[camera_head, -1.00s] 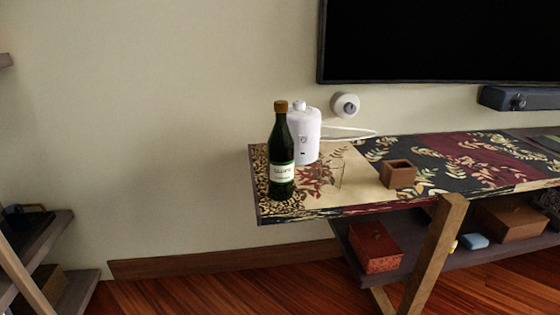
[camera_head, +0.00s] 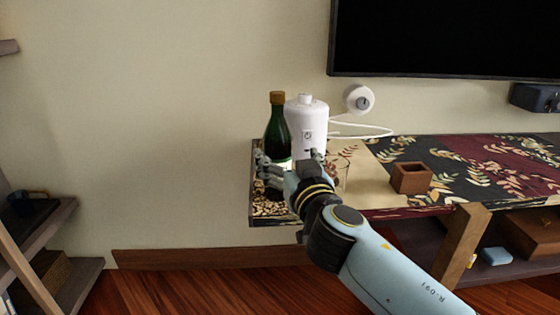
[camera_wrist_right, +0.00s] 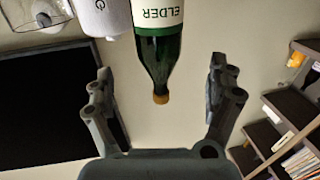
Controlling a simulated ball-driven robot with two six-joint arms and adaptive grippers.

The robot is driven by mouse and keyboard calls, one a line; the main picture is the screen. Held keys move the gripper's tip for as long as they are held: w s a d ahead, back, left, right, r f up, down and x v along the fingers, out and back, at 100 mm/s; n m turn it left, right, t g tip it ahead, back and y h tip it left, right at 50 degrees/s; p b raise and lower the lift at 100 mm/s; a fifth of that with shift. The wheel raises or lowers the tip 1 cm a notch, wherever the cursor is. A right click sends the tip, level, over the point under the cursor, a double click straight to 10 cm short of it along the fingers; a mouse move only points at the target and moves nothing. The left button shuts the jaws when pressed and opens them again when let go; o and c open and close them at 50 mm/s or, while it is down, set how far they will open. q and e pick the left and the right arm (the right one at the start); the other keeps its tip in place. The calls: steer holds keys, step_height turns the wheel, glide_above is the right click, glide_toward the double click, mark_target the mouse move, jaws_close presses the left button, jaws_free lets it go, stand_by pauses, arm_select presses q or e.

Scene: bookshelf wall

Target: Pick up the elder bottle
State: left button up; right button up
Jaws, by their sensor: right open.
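The elder bottle (camera_head: 277,124) is dark green with a tan cap and stands upright at the left end of the patterned table (camera_head: 380,160). My right gripper (camera_head: 288,157) is in front of it, hiding its lower part and most of its label. In the right wrist view the bottle (camera_wrist_right: 158,50), labelled ELDER, appears upside down, ahead of and between the spread fingers of the right gripper (camera_wrist_right: 162,90). The fingers are open and apart from the bottle. My left gripper is not in view.
A white canister (camera_head: 307,125) stands close beside the bottle on the right. A clear glass (camera_head: 342,173) and a brown wooden box (camera_head: 411,178) are farther right. A wall-mounted screen (camera_head: 450,40) hangs above. The wall left of the table is clear.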

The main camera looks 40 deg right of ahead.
mark_target(282, 146)
steer(key=x, duration=0.3)
steer(key=shift+w+d+r, duration=0.1)
steer(key=shift+w+d, duration=0.05)
steer(key=shift+w, duration=0.05)
steer(key=p+x, duration=0.1)
steer(key=x, duration=0.3)
steer(key=shift+w+d, duration=0.15)
steer(key=shift+w, duration=0.05)
steer(key=shift+w+d, duration=0.1)
steer(key=shift+w, duration=0.25)
steer(key=shift+c, duration=0.3)
steer(key=c, duration=1.6)
steer(key=shift+r, duration=0.1)
steer(key=shift+c, duration=0.7)
steer(key=shift+p, duration=0.3)
